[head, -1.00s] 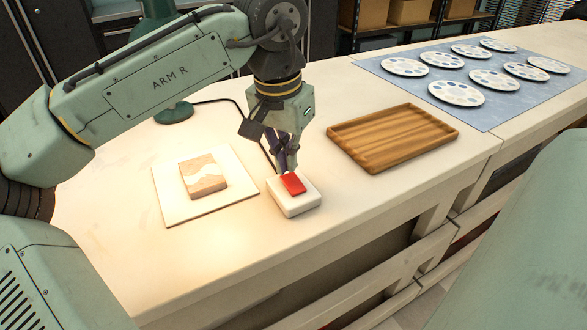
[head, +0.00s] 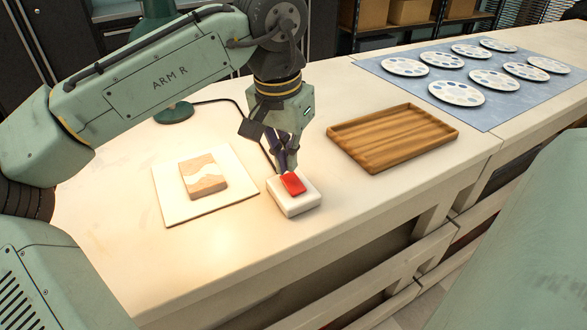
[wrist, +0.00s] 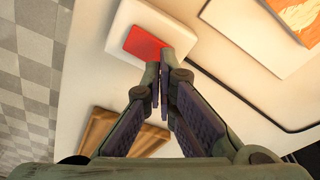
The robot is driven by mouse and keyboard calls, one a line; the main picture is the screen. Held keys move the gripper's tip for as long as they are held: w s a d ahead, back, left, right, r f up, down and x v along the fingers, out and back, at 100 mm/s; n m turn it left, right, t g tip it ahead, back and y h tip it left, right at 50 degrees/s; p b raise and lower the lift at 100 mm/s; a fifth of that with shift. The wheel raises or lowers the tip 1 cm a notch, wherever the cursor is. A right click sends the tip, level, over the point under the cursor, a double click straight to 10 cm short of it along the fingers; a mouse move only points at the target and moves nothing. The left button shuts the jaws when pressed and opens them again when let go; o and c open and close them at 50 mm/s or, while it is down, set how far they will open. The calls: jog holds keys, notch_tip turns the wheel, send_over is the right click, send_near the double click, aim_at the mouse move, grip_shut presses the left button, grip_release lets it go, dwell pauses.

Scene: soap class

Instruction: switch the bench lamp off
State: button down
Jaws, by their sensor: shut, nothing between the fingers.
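The bench lamp (head: 173,112) shows as a green base and part of its stem at the back left. A warm pool of light lies on the bench, so the lamp looks lit. A black cord runs from it to a white switch box (head: 297,204) with a red rocker (head: 294,184). In the wrist view the red rocker (wrist: 146,43) lies just beyond my fingertips. My gripper (head: 286,170) is shut and empty, pointing down at the rocker's far edge. I cannot tell whether it touches.
A soap bar (head: 203,178) lies on a pale board (head: 170,210) left of the switch box. A ribbed wooden tray (head: 340,139) sits to the right. Several paint-spotted white palettes lie on a blue mat (head: 400,88) at the back right. The bench front is clear.

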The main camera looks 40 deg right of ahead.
aim_at(289, 177)
jog(key=shift+f+b, duration=0.5)
jog(key=shift+f, duration=0.55)
dwell(0.4)
notch_tip(289, 177, up, 7)
jog(key=p, duration=0.6)
jog(key=shift+r+p, duration=0.1)
jog(key=shift+p, duration=0.25)
dwell(0.4)
